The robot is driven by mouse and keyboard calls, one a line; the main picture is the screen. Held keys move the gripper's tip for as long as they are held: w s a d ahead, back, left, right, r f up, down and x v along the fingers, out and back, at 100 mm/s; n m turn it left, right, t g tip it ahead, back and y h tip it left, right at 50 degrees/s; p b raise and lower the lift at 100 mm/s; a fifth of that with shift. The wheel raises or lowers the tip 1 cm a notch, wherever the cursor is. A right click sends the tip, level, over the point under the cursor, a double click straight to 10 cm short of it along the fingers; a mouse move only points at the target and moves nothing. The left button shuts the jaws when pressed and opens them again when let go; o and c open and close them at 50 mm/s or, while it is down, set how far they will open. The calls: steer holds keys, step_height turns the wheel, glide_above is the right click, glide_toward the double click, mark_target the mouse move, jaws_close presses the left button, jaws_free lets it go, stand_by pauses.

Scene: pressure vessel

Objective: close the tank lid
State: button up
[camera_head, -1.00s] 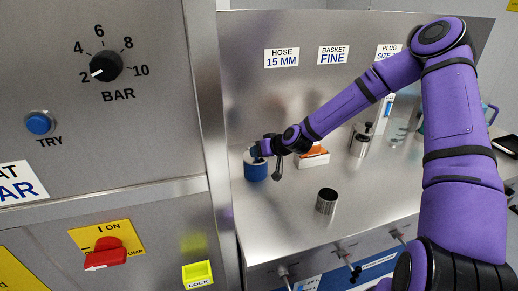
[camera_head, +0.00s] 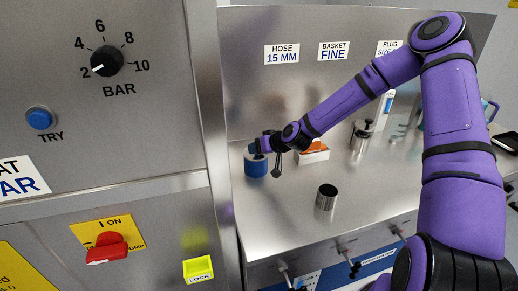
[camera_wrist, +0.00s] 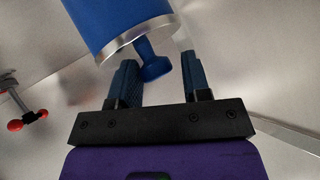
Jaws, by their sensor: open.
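A blue cylinder with a metal rim (camera_head: 256,163) stands on the steel counter at the left, and I cannot tell whether it is the tank or its lid. In the wrist view the blue cylinder (camera_wrist: 120,25) is close ahead, with a blue knob or stub (camera_wrist: 152,62) at its rim. My gripper (camera_wrist: 157,75) is open, with its two dark fingers on either side of the stub; I cannot tell whether they touch it. In the head view my gripper (camera_head: 262,147) is beside the cylinder's top.
A metal cup (camera_head: 326,197) stands on the counter front. An orange and white box (camera_head: 313,152) and a metal canister (camera_head: 361,137) are behind. The steel cabinet with a red switch (camera_head: 107,247) bounds the left. A red-tipped handle (camera_wrist: 27,119) shows in the wrist view.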

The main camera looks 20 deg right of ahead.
steer(key=shift+s+d+f, duration=0.3)
steer(key=shift+s+f, duration=0.1)
steer(key=shift+f, duration=0.1)
steer(key=r+v, duration=0.1)
steer(key=v, duration=0.9)
steer(key=shift+r, duration=0.25)
steer(key=shift+w+a, duration=0.15)
steer(key=s+d+r+m+g+h, duration=0.1)
steer(key=s+r+g+h, duration=0.1)
steer(key=s+r, duration=1.1)
steer(key=s+d+r+m+g+h, duration=0.1)
steer(key=s+r+h, duration=0.3)
steer(key=s+r, duration=1)
steer(key=s, duration=0.7)
steer(key=shift+d+g, duration=0.4)
